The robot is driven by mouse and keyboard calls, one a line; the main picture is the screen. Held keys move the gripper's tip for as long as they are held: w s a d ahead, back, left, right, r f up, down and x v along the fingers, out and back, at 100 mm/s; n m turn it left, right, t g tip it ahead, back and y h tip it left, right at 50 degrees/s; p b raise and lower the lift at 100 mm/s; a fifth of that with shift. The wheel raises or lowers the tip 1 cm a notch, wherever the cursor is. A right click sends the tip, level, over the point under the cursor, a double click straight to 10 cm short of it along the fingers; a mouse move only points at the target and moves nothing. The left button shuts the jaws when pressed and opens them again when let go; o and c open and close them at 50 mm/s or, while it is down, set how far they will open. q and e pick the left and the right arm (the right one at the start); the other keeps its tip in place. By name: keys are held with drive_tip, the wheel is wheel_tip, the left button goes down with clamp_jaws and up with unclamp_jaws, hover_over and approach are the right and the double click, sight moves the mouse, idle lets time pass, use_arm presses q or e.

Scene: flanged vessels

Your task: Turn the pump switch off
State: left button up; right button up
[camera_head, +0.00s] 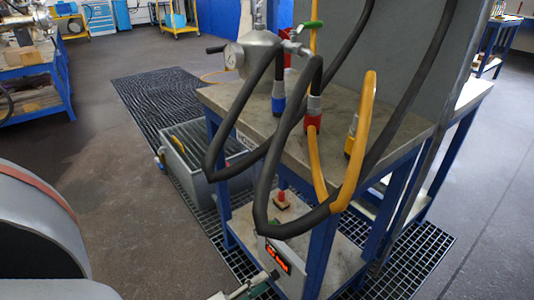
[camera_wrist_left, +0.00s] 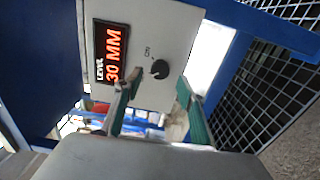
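The pump switch looks like a small black round knob (camera_wrist_left: 160,69) on a pale control box (camera_wrist_left: 165,25) in the left wrist view. Lettering beside it seems to read ON. A red display (camera_wrist_left: 112,54) on the box reads LEVEL 30 MM. In the head view the box (camera_head: 279,258) is at the bottom centre, by the table's lower shelf; the knob cannot be made out there. My left gripper (camera_head: 262,282) is in front of the box. In the left wrist view its green fingers (camera_wrist_left: 157,88) are apart, with the knob in line with the gap; contact cannot be told. My right gripper is not in view.
A blue-framed table (camera_head: 255,110) carries a metal vessel (camera_head: 257,52) and several hose fittings. Black hoses (camera_head: 262,190) and a yellow hose (camera_head: 365,130) hang in front of it. A grey tank (camera_head: 190,155) stands on the floor grating. Open floor lies to the left.

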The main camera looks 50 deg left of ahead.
use_arm(q)
drive_tip(key=s, duration=0.8)
drive_tip(key=shift+s+a, duration=0.2)
drive_tip(key=shift+a, duration=0.1)
